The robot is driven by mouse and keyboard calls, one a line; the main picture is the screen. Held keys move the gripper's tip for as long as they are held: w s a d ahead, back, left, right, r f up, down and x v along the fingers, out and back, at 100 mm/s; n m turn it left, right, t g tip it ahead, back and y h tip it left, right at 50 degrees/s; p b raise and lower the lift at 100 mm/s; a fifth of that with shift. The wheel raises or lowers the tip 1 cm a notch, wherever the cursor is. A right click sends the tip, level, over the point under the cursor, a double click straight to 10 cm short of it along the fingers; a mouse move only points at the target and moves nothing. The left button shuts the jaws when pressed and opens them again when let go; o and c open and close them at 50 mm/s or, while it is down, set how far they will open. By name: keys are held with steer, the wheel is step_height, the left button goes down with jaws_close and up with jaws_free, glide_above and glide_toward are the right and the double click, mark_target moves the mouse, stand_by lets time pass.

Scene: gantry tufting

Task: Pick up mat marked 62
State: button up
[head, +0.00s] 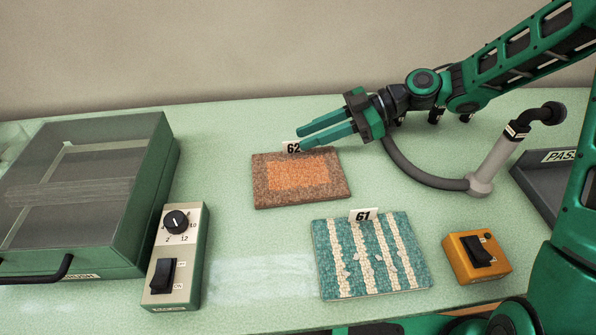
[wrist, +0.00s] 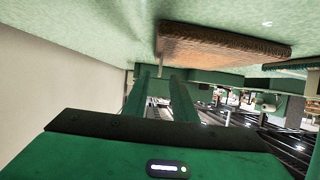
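The mat marked 62 (head: 270,192) is brown with an orange middle and lies flat on the pale green table. Its white tag 62 (head: 292,148) stands at its back edge, partly covered by a fingertip. The mat also shows at the top of the wrist view (wrist: 215,45). My gripper (head: 302,138) points left, with its fingertips beside the tag and over the mat's back edge.
A teal and cream striped mat (head: 372,262) tagged 61 lies in front right. A clear-lidded green case (head: 140,190) and a dial switch box (head: 190,250) stand left. An orange switch box (head: 478,258), a nozzle with a hose (head: 490,165) and a grey PASS tray (head: 540,185) are right.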

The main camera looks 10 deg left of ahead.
mark_target(292, 153)
steer(key=shift+f+x, duration=0.2)
steer(key=shift+x, duration=1.15)
steer(key=shift+f+x, duration=0.15)
steer(key=shift+x, duration=1.15)
steer(key=shift+w+d, duration=0.1)
steer(key=shift+c, duration=0.6)
jaws_close()
